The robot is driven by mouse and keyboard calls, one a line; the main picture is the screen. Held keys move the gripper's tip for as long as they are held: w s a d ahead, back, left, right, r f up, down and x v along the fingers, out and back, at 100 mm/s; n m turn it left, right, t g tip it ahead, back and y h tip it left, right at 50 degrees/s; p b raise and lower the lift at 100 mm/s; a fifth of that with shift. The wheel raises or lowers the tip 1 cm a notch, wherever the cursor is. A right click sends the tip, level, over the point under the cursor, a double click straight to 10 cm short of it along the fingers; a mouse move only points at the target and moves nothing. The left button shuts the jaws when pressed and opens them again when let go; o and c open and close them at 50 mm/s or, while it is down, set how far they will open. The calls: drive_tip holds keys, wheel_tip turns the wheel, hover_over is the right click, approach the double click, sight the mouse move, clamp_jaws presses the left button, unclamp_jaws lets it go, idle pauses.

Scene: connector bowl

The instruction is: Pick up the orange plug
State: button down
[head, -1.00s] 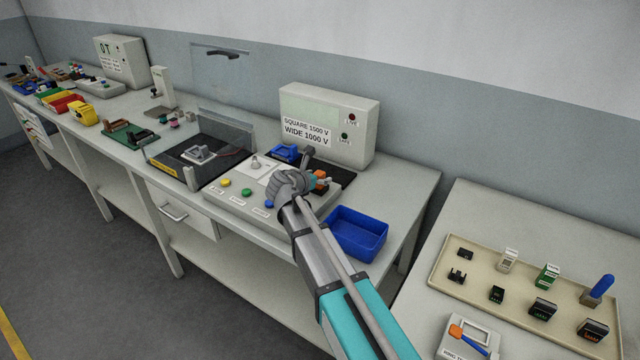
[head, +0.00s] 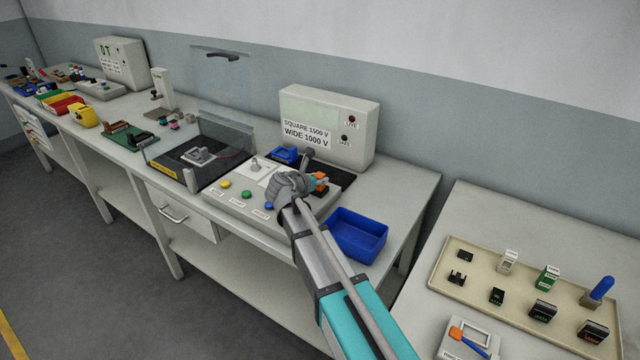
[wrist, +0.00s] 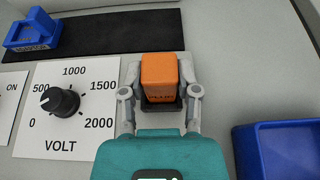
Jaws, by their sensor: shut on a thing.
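A dark base shows under the plug, on the grey panel's edge; I cannot tell whether the plug is clear of the surface. In the head view, the orange plug (head: 320,178) shows partly behind my gripper (head: 312,183), and my arm hides part of the panel.
A volt dial (wrist: 60,102) is left of the gripper. A blue cradle (wrist: 33,30) sits on the black mat behind. An open blue bin (head: 357,233) stands right of the panel. The tester box (head: 328,125) is behind.

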drive_tip(key=shift+r, duration=0.15)
wheel_tip(320, 180, up, 2)
drive_tip(key=shift+r+p, duration=0.1)
drive_tip(key=shift+p, duration=1.1)
drive_tip(key=s+a+r+p, duration=0.3)
drive_tip(key=s+r+p, duration=0.7)
drive_tip(key=s, duration=0.3)
drive_tip(key=shift+s+r+p, duration=0.25)
drive_tip(key=shift+s+p, duration=0.05)
drive_tip(key=shift+s, duration=0.05)
